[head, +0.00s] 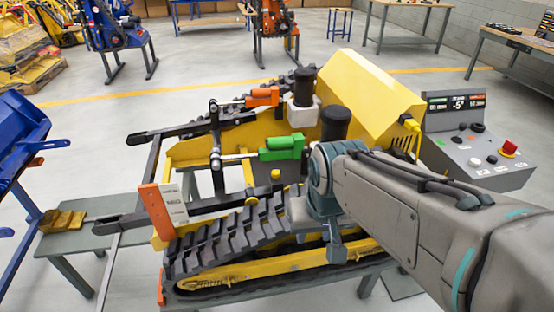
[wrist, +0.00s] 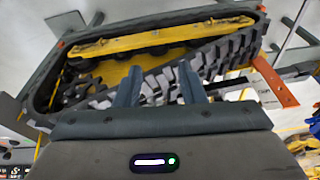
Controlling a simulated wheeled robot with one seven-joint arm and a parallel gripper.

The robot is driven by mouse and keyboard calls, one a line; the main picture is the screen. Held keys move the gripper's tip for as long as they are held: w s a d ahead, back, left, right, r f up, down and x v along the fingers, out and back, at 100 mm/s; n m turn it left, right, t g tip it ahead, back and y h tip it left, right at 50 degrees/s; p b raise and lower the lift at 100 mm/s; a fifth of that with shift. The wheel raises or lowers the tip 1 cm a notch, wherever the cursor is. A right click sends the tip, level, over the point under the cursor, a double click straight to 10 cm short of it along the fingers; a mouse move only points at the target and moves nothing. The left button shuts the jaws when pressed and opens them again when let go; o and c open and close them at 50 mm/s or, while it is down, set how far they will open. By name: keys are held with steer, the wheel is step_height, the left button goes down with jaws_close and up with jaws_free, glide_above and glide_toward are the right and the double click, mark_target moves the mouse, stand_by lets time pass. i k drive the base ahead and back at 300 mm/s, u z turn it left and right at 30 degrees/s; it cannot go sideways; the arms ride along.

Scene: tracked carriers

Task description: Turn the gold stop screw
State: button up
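A small gold-yellow cap (head: 276,174) stands on the yellow tracked carrier (head: 205,150), just below the green cylinder (head: 282,147). It may be the gold stop screw, but it is too small to be sure. My gripper (head: 327,245) is to the right of and lower than this cap, over the near rubber track (head: 230,230). In the wrist view its two fingers (wrist: 158,78) are apart with nothing between them, and the track (wrist: 215,55) lies beyond them. I cannot make out the screw in the wrist view.
An orange cylinder (head: 262,97) and black posts (head: 335,122) rise from the carrier. A yellow hood (head: 370,85) and a control console (head: 475,140) with a red button stand at right.

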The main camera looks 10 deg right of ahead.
mark_target(276, 174)
steer(key=k, duration=1.2)
steer(key=u, duration=0.65)
steer(key=i, duration=1.75)
steer(key=z, duration=0.7)
